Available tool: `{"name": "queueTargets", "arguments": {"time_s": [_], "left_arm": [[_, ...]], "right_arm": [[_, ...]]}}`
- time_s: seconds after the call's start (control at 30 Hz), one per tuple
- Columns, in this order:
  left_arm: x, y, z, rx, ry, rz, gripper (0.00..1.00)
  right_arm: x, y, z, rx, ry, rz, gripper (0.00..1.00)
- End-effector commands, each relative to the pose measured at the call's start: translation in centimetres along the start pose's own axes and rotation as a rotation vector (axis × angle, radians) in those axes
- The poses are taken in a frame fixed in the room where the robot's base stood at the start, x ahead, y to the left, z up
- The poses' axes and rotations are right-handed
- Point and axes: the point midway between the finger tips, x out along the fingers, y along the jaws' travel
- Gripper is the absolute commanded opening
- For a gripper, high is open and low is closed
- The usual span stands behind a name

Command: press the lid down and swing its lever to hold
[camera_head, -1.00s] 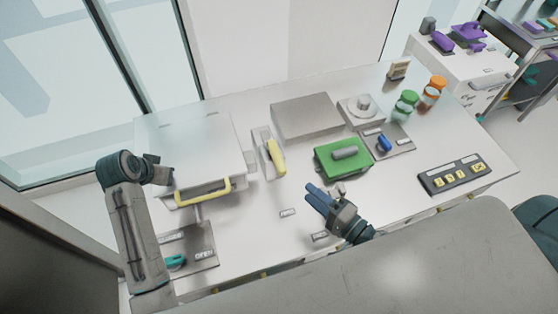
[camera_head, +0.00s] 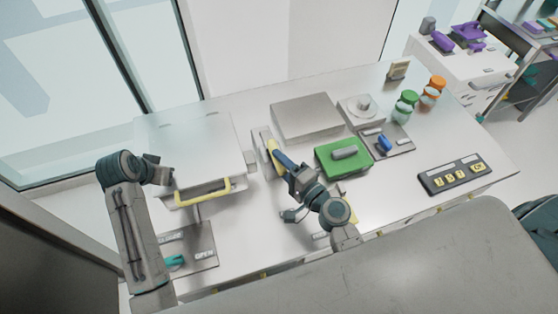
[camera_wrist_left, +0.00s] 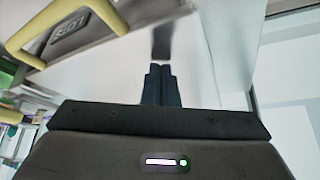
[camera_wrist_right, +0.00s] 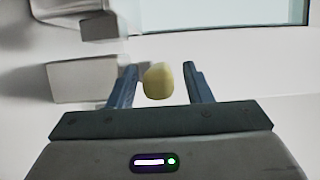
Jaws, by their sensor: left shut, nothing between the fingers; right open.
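The lid (camera_head: 205,140) is a pale flat plate on the box at the left, with a yellow handle bar (camera_head: 204,194) on its front. My left gripper (camera_wrist_left: 161,72) is shut and empty, its tips at the lid's surface; the forearm hides it in the head view. The lever (camera_head: 275,158) has a yellow grip and stands on a grey base just right of the lid. My right gripper (camera_head: 280,158) is at the lever. In the right wrist view the yellow grip (camera_wrist_right: 158,81) sits between the open fingers, apart from both.
A grey block (camera_head: 306,117) and a green block (camera_head: 342,158) lie right of the lever. A panel with a teal switch (camera_head: 176,261) and an OPEN label is at the front left. A dark button panel (camera_head: 455,175) is at the right.

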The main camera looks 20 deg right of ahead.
Motion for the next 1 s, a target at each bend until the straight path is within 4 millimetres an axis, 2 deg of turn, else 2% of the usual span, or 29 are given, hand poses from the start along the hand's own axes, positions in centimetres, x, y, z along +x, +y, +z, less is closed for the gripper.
{"name": "queueTargets", "arguments": {"time_s": [0.03, 0.4, 0.6, 0.63, 1.0], "left_arm": [[0.50, 0.20, 0.66, -0.002, -0.017, 0.008, 0.00], [0.50, 0.20, 0.67, -0.002, -0.017, 0.008, 0.00], [0.50, 0.20, 0.67, -0.002, -0.017, 0.008, 0.00], [0.50, 0.20, 0.67, -0.002, -0.017, 0.008, 0.00], [0.50, 0.19, 0.66, -0.002, -0.017, 0.007, 0.00]], "right_arm": [[0.40, 0.08, 0.02, 0.000, 0.000, -0.001, 0.45], [0.84, 0.09, 0.01, -0.001, 0.000, 0.000, 0.43], [0.83, 0.08, 0.01, -0.001, 0.000, 0.000, 0.04], [0.83, 0.08, 0.01, -0.001, 0.000, 0.000, 0.00], [0.77, 0.05, -0.31, -0.003, -0.037, -0.001, 0.00]]}}
